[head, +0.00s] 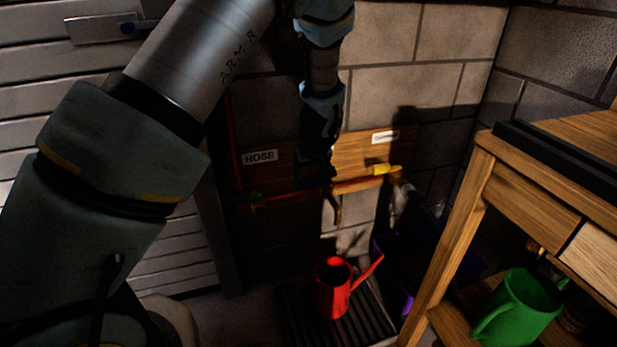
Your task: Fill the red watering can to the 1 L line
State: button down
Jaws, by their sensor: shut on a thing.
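The red watering can (333,291) stands upright on a dark slatted grate (298,322) on the floor, its spout pointing up to the right. Its inside looks dark; the water level and the 1 L line cannot be made out. A brass tap (336,211) hangs from the pipe on the wall board, above the can. My gripper (321,180) is at the pipe just above this tap, shut on what appears to be the tap's handle, which the dark jaws hide. I cannot make out any water stream.
A yellow lever (386,170) sits on the pipe to the right, under a small unreadable label. A "HOSE" label (260,157) is on the left of the board. A wooden workbench (455,215) with a green watering can (521,306) on its shelf stands at the right.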

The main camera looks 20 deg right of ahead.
jog(key=shift+s+d+n+y, duration=0.1)
jog(key=shift+s+n+y, duration=0.25)
jog(key=shift+n, duration=0.4)
jog(key=shift+s+n+y, duration=0.25)
jog(key=shift+s+n, duration=0.1)
jog(key=shift+n, duration=0.4)
grip_release()
jog(key=p+v, duration=0.2)
jog(key=v, duration=0.8)
jog(key=shift+s+r, duration=0.2)
jog(key=shift+r, duration=0.15)
